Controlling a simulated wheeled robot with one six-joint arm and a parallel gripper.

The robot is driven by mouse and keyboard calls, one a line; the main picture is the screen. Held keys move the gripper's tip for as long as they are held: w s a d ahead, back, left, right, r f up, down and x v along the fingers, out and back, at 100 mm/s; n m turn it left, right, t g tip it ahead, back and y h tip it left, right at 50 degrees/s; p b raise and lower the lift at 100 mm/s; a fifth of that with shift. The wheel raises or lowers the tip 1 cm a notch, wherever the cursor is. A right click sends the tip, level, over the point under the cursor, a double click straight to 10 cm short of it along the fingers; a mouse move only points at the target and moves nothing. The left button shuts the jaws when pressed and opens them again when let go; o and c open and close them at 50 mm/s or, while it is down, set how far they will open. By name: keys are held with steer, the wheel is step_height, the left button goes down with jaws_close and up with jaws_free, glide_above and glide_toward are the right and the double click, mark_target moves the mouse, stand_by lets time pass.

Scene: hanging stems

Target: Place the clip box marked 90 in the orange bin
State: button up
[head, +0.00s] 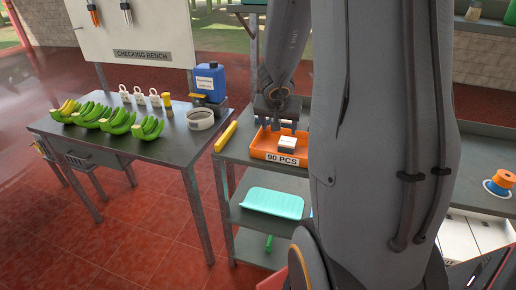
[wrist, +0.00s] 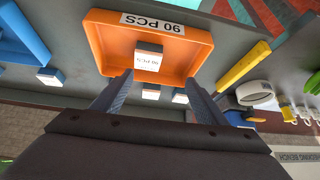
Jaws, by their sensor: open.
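The orange bin (head: 259,149) stands on the grey shelf cart, its front label reading 90 PCS; it also shows in the wrist view (wrist: 104,38). A small white clip box (head: 288,142) lies inside the bin. In the wrist view the clip box (wrist: 148,57) has print on it that looks like 90 PCS, seen upside down. My gripper (head: 270,125) is over the back of the bin. In the wrist view its two fingers (wrist: 158,84) are spread apart with nothing held between them, and the clip box is apart from them.
More white boxes (wrist: 50,77) lie outside the bin, one by a blue bin (wrist: 18,36). A yellow bar (head: 226,136) lies left of the orange bin. The checking bench (head: 155,155) holds green bananas, a blue jug (head: 209,82) and a white ring (head: 201,119). A teal tray (head: 272,203) sits below.

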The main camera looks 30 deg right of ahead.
steer(key=a+r+n+t+y, duration=0.1)
steer(key=a+n+y, duration=0.35)
steer(key=a, duration=1.25)
steer(key=s+a+n+g, duration=0.2)
steer(key=s+a, duration=0.2)
steer(key=s, duration=0.2)
steer(key=s+a+f+n+g, duration=0.1)
steer(key=s+a+n, duration=0.1)
steer(key=s+a, duration=0.2)
steer(key=s, duration=0.3)
steer(key=shift+a+n+g, duration=0.3)
steer(key=shift+n+g, duration=0.05)
steer(key=shift+g, duration=0.05)
steer(key=shift+g, duration=0.3)
step_height(320, 180, down, 6)
steer(key=b, duration=0.5)
steer(key=shift+r, duration=0.25)
